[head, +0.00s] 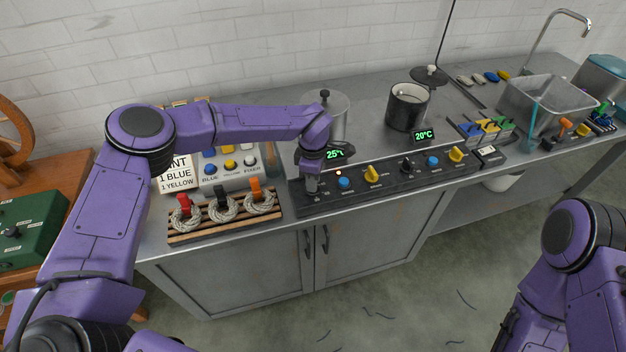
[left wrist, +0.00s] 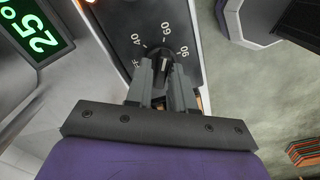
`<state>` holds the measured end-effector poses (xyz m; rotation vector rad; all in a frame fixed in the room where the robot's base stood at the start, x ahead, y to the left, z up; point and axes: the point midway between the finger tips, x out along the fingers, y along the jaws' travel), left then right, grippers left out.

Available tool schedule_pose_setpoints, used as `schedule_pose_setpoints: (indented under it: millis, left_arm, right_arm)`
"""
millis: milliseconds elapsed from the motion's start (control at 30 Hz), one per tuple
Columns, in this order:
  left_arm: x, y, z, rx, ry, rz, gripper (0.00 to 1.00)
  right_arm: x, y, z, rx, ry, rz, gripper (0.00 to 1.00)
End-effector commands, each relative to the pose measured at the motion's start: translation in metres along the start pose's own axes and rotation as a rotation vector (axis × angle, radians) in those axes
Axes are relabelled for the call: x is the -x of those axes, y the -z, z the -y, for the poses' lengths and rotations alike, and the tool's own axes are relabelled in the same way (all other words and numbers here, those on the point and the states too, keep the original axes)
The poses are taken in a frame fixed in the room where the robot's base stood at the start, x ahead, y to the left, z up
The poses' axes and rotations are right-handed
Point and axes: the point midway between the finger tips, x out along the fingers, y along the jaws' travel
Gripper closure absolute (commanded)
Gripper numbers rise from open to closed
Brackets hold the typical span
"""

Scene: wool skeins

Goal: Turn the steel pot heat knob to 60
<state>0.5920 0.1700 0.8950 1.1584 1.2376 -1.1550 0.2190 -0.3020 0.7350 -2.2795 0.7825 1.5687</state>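The steel pot (head: 340,117) stands at the back of the counter, partly hidden behind my left arm. Its green display (head: 335,154) reads 25 °C, also in the left wrist view (left wrist: 36,38). The black heat knob (left wrist: 163,57) has marks OFF, 40, 60 and 90 around it; its white pointer line faces roughly toward 60. My left gripper (head: 312,188) points down over the knob at the panel's left end. In the left wrist view its fingers (left wrist: 164,75) flank the knob's grip closely and appear shut on it. My right gripper is out of view.
The black panel (head: 415,180) also carries blue buttons and yellow knobs to the right. A dark pot (head: 407,108) with a 20 °C display stands behind it. A wooden rack (head: 225,226) with rope coils lies left of my left gripper. An orange light (head: 339,173) glows beside it.

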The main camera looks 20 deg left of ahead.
Motion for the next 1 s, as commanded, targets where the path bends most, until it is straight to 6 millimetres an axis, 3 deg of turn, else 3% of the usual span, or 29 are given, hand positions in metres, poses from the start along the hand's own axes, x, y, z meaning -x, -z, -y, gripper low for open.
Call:
schedule_pose_setpoints:
  millis: [367, 467, 800, 1000]
  left_arm:
    - [0.002, 0.0, 0.001, 0.001, 0.002, -0.001, 0.6]
    - [0.015, 0.0, 0.0, 0.001, -0.001, 0.0, 0.6]
    - [0.091, 0.0, 0.0, 0.001, -0.001, 0.0, 0.6]
    - [0.105, 0.0, 0.0, 0.001, 0.002, 0.0, 0.6]
  right_arm:
    - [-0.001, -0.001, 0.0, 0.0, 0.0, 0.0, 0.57]
    - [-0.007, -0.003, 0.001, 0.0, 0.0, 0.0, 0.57]
    - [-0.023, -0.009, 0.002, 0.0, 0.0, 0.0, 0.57]
    - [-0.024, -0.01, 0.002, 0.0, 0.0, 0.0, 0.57]
